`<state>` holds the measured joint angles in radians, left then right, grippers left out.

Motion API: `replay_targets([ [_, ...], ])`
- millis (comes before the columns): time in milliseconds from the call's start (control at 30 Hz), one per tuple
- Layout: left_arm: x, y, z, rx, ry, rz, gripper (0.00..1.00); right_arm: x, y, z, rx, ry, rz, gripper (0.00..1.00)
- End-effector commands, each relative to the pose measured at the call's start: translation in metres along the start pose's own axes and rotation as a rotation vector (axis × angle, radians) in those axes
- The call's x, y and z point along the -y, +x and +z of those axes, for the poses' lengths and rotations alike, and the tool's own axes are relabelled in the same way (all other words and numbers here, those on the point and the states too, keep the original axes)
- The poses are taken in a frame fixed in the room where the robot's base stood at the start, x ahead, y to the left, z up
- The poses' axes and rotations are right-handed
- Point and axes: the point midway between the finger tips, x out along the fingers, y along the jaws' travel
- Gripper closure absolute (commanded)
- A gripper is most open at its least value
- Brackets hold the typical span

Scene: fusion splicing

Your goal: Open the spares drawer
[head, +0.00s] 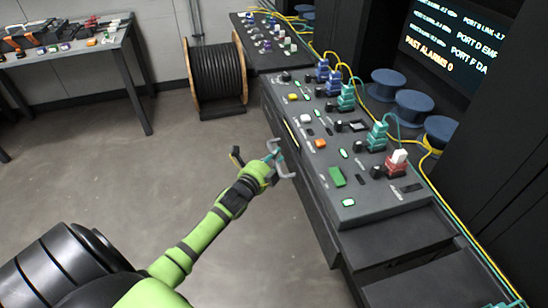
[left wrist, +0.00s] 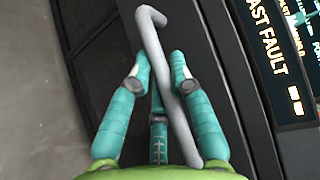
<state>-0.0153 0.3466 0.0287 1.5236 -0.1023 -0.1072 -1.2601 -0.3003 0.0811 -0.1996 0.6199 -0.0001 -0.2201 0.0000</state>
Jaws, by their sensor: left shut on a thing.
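A grey bar handle (head: 285,171) stands out from the dark front of the console. It also crosses the left wrist view (left wrist: 150,22) at a slant, with a bent far end. My left gripper (head: 274,156) is shut on this handle. In the left wrist view its teal fingers (left wrist: 160,68) lie on both sides of the bar. The dark panel (left wrist: 95,40) beside the handle shows there, but I cannot tell whether the drawer stands out from the console. My right gripper is not in view.
The console top (head: 330,150) carries several colored connectors, knobs and lit buttons. Yellow cables and blue spools (head: 413,105) lie behind it. A large black cable reel (head: 216,75) stands on the floor near the wall. The floor left of the console is mostly clear.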

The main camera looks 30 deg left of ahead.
Motion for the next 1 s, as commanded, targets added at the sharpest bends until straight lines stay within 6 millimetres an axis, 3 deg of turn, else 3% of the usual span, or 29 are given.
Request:
replay_targets([
  [267,-0.003,-0.016,0.015,-0.001,0.006,0.002,1.0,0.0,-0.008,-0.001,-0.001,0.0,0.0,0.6],
  [600,-0.02,-0.071,0.07,-0.001,0.008,0.007,1.0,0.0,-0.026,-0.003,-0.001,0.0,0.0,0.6],
  [1000,-0.039,-0.132,0.131,-0.001,0.007,0.004,1.0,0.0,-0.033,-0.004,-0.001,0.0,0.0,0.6],
])
